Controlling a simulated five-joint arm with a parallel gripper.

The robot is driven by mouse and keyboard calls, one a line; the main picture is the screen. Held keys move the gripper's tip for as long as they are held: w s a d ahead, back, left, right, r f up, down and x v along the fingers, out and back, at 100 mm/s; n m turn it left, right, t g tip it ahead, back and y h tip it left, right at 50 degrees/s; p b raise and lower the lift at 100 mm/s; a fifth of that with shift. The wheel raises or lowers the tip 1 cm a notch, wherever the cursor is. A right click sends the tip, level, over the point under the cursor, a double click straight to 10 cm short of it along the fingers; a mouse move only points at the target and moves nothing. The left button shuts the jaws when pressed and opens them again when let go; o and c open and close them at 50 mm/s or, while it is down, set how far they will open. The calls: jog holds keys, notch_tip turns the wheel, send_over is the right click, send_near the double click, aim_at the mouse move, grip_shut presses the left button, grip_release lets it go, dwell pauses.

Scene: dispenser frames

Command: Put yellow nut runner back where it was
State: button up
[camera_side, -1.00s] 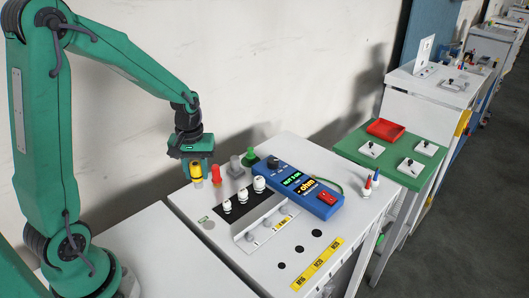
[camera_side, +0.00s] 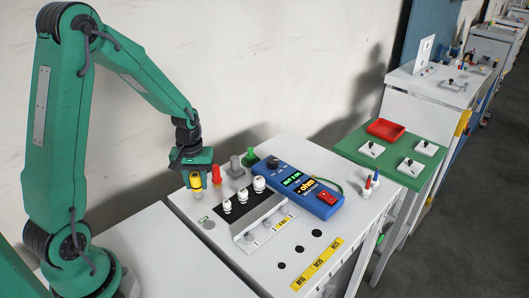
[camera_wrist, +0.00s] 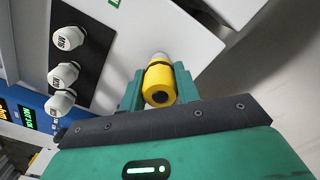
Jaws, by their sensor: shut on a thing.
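The yellow nut runner (camera_side: 196,181) is held upright, pale tip down, by my gripper (camera_side: 195,175) at the table's left rear corner. In the wrist view it is a yellow barrel (camera_wrist: 160,84) with a dark end and a pale tip, between the two green fingers of my gripper (camera_wrist: 158,88). I cannot tell whether its tip touches the table. A red runner (camera_side: 216,173), a grey one (camera_side: 236,167) and a green one (camera_side: 250,158) stand in a row to its right.
The white table (camera_side: 300,238) carries white-capped pieces (camera_side: 243,195) on a dark panel and a blue meter (camera_side: 298,188) with a display. Dark holes and a yellow label strip (camera_side: 320,264) lie in front. A green table (camera_side: 390,179) with a red tray (camera_side: 385,130) stands beyond.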

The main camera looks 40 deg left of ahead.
jog(key=shift+f, duration=0.1)
jog(key=o, duration=1)
jog(key=shift+c, duration=0.2)
notch_tip(320, 180, up, 12)
jog(key=shift+r, duration=0.1)
jog(key=shift+r, duration=0.1)
dwell(0.6)
jog(key=s+d+r+m+t, duration=0.5)
jog(key=s+d+r+m, duration=0.4)
jog(key=s+d, duration=0.3)
jog(key=shift+s+r+t, duration=0.15)
jog(key=shift+s+t, duration=0.15)
